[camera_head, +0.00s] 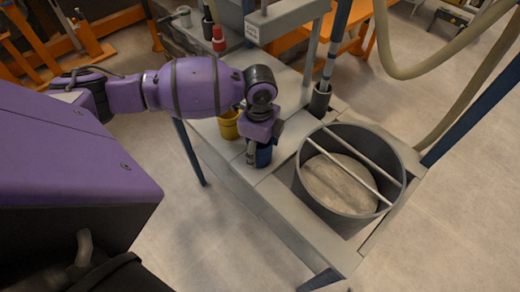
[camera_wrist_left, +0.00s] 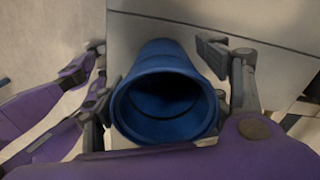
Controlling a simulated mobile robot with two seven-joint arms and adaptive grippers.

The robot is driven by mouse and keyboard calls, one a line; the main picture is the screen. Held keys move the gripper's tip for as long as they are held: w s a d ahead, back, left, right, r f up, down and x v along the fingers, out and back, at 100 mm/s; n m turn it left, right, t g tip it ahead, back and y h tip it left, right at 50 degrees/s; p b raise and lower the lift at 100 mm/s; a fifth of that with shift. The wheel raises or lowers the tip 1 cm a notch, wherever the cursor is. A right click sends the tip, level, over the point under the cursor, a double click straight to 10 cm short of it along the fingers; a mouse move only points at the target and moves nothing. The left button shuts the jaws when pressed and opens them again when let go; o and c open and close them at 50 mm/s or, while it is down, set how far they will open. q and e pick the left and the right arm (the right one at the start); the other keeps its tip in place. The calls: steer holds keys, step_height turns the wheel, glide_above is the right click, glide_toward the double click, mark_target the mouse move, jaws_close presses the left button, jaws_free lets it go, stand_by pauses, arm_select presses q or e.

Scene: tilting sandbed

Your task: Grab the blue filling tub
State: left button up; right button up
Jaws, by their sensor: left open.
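The blue tub (camera_wrist_left: 166,98) stands upright between the two open fingers of my left gripper (camera_wrist_left: 160,85) in the left wrist view. Its round mouth faces the camera and its inside is dark. One finger is close to its left side and the other is at its upper right. I cannot tell whether either finger touches it. My right gripper is not in view.
A yellow tub (camera_head: 228,126) stands just left of the blue one on the grey table (camera_head: 240,188). A large dark round bin (camera_head: 342,210) with sand and two bars is to the right.

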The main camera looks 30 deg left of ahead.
arm_select(q)
steer(key=c, duration=1.2)
steer(key=shift+r, duration=0.1)
